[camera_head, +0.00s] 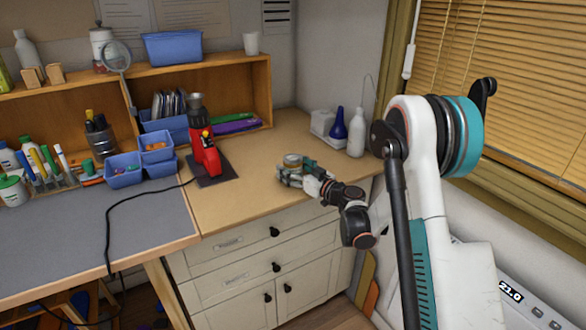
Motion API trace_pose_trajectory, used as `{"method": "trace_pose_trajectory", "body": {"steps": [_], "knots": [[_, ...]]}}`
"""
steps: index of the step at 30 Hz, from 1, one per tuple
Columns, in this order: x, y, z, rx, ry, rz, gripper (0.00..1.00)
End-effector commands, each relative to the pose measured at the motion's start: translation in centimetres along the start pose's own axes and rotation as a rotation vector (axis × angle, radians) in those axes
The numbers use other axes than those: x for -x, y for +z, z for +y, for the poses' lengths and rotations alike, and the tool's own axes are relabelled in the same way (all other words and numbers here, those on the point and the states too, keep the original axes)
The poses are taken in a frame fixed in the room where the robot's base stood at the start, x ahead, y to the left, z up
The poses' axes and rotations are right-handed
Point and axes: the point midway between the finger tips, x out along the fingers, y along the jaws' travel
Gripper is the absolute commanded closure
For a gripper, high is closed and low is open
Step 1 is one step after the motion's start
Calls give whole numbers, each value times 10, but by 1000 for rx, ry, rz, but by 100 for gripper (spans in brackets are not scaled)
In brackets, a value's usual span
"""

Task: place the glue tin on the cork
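My gripper (289,173) is over the right part of the light brown worktop (240,204), near its front edge. A small round grey tin (293,159), which looks like the glue tin, sits upright between the fingers, its top showing above them. The fingers appear shut on it and hide its lower part. I cannot tell whether the tin's bottom touches the worktop. I cannot pick out a separate piece of cork; the worktop's brown surface is the only cork-coloured area near the gripper.
A red tool (206,155) on a dark base stands left of the gripper. A white bottle (356,134), a blue bottle (338,124) and a white container (322,122) stand behind at right. Blue bins (124,174) and a grey mat (90,235) are at left. Worktop between tool and gripper is clear.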

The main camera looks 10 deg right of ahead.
Motion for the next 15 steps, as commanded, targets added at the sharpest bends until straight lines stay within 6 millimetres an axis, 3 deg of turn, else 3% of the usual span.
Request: {"method": "trace_pose_trajectory", "body": {"steps": [8, 15], "knots": [[1, -4, 0, 0, 0, 0, 29], [40, -6, 1, 0, 3, 0, 29]]}}
